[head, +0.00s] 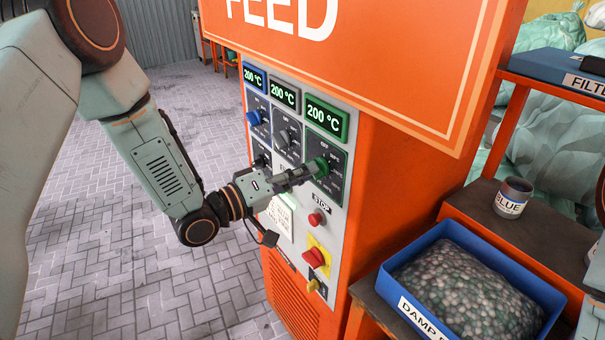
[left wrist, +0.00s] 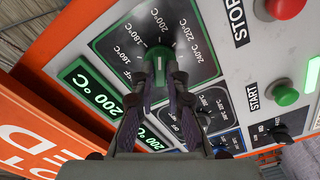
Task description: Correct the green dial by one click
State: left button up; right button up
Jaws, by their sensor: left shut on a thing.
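The green dial (head: 322,166) sits on a dark scale plate on the orange machine's grey control panel, under a green-framed display (head: 326,118) reading 200 °C. My left gripper (head: 313,171) reaches in from the left and is shut on the dial. In the left wrist view the two fingers (left wrist: 160,82) close on the green dial (left wrist: 157,56), amid marks such as 160, 180, 220 and 240 °C. The fingers hide part of the dial, and I cannot tell exactly which mark it points to. My right gripper is not seen.
A blue dial (head: 254,118) and a grey dial (head: 285,138) sit to the left, their displays also at 200 °C. A red stop button (head: 316,218) is below. An orange sign (head: 390,60) overhangs the panel. A blue tray (head: 387,285) stands at right.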

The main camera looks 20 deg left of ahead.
pick_arm(q)
jog(key=shift+w+d, duration=0.1)
jog(key=shift+d, duration=0.05)
grip_shut()
jog(key=shift+m, duration=0.3)
jog(key=shift+m+b, duration=0.45)
jog(key=shift+m, duration=3.15)
